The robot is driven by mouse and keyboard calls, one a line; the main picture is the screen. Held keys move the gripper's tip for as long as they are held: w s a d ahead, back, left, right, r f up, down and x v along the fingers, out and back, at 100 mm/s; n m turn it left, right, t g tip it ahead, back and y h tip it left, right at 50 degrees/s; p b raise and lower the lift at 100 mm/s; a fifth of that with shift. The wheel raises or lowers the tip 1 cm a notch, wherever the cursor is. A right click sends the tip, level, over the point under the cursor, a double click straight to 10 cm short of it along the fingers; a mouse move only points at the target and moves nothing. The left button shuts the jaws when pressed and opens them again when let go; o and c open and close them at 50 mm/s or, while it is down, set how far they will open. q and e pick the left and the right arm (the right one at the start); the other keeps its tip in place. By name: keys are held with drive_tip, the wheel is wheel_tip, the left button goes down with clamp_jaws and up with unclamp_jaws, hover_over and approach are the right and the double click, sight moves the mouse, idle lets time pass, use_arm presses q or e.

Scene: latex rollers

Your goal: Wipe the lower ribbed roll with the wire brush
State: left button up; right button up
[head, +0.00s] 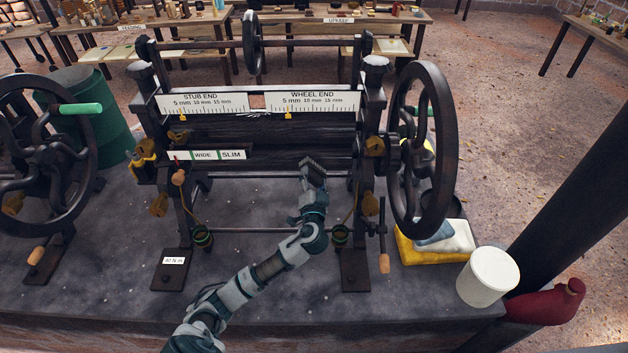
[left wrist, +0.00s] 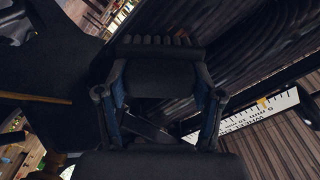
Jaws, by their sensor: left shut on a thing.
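The lower ribbed roll (head: 275,160) is a long dark cylinder lying across the black machine frame, below the upper roll (head: 260,133). A dark ribbed surface (left wrist: 265,40) fills the upper right of the left wrist view. My left gripper (head: 313,183) is in front of the lower roll, toward its right end. It is shut on the wire brush (head: 313,166), a dark block with a striped bristle row that also shows in the left wrist view (left wrist: 158,43). The bristles are close to the ribbed surface; I cannot tell whether they touch. My right gripper is not in view.
A large handwheel (head: 418,150) stands right of the rolls. A scale plate (head: 230,103) spans above them. A WIDE/SLIM label (head: 217,155) is left. The front bench top is mostly clear.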

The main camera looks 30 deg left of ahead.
use_arm(q)
drive_tip(key=s+a, duration=0.2)
drive_tip(key=a, duration=0.1)
drive_tip(key=shift+a, duration=0.15)
drive_tip(key=shift+w+d+r, duration=0.1)
drive_tip(key=shift+w+d, duration=0.45)
drive_tip(key=shift+d, duration=0.3)
drive_tip(key=shift+w+d, duration=0.55)
drive_tip(key=shift+d, duration=0.3)
drive_tip(key=shift+s+d, duration=0.35)
drive_tip(key=shift+s, duration=0.15)
drive_tip(key=p+v, duration=0.1)
drive_tip(key=v, duration=0.3)
drive_tip(key=shift+a, duration=0.1)
drive_tip(key=shift+s+d, duration=0.25)
drive_tip(key=shift+s, duration=0.1)
